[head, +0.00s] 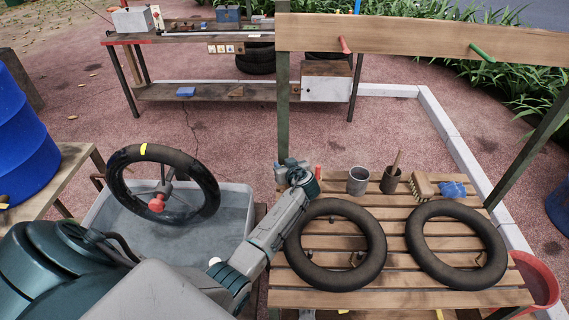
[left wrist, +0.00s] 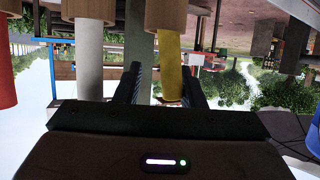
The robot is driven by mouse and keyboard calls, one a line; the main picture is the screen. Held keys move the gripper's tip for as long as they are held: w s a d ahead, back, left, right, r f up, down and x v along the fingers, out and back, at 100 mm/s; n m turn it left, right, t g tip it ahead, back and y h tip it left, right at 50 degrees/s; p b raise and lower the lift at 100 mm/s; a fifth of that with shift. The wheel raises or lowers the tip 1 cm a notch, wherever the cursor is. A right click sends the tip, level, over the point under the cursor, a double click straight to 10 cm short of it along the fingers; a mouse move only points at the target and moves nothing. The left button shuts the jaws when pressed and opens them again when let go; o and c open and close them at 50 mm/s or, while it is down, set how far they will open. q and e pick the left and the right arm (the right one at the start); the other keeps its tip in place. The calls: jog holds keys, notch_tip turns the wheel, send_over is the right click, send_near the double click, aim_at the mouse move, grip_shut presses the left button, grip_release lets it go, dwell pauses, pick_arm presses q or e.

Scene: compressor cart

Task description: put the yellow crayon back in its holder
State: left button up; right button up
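In the left wrist view, which is upside down, the yellow crayon (left wrist: 170,62) is in line with a wooden holder (left wrist: 166,14) and meets its open end. How deep it sits I cannot tell. My left gripper (left wrist: 165,92) has its fingers apart, with the crayon's far end between them, closer to the right finger in the picture. A gap shows on the left side. In the head view my left gripper (head: 297,174) is at the bench's back left corner and hides the yellow crayon. My right gripper is not in view.
A white crayon (left wrist: 89,62) in its own holder and a red crayon (left wrist: 6,75) are close on the left in the wrist view. The slatted bench (head: 400,297) carries two tyres (head: 333,278), a metal cup (head: 358,181) and a brush (head: 421,187). A post (head: 283,110) rises behind.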

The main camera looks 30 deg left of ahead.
pick_arm(q)
jog(key=p+v, duration=0.2)
jog(key=v, duration=0.8)
jog(key=shift+d+r, duration=0.25)
jog(key=shift+s, duration=0.1)
